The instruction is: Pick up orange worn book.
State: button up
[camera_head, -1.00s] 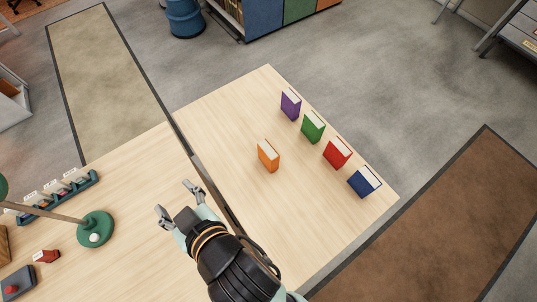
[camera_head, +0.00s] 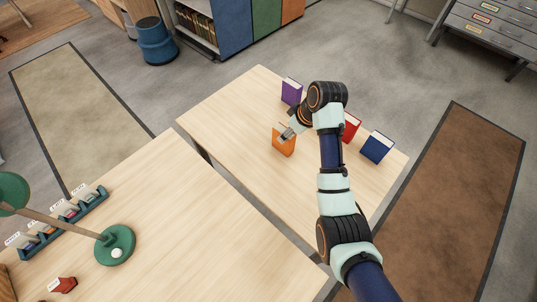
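The orange book (camera_head: 281,144) stands upright on the far wooden table (camera_head: 225,116), in front of the row of other books. My gripper (camera_head: 285,134) is at the top of the orange book, overlapping it in the picture. Its fingers are small and partly hidden, so I cannot tell whether they are open or shut, or whether they touch the book. My arm crosses the table from the lower right and hides the green book's place.
A purple book (camera_head: 291,92), a red book (camera_head: 352,127) and a blue book (camera_head: 376,148) stand along the far edge. The nearer table holds a green lamp base (camera_head: 115,246), a rack (camera_head: 62,222) and a small red object (camera_head: 62,285). A gap separates the tables.

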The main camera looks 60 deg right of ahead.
jog(key=shift+s+d, duration=0.1)
jog(key=shift+d, duration=0.1)
jog(key=shift+d+f, duration=0.1)
jog(key=shift+f, duration=0.2)
jog(key=shift+w+d+f+b, duration=0.15)
jog(key=shift+w+f+b, duration=0.2)
jog(key=shift+f, duration=0.25)
jog(key=b+x, duration=0.2)
jog(key=x, duration=0.4)
jog(key=shift+b, duration=0.3)
jog(key=shift+s, duration=0.1)
jog(key=shift+c, duration=0.2)
grip_shut()
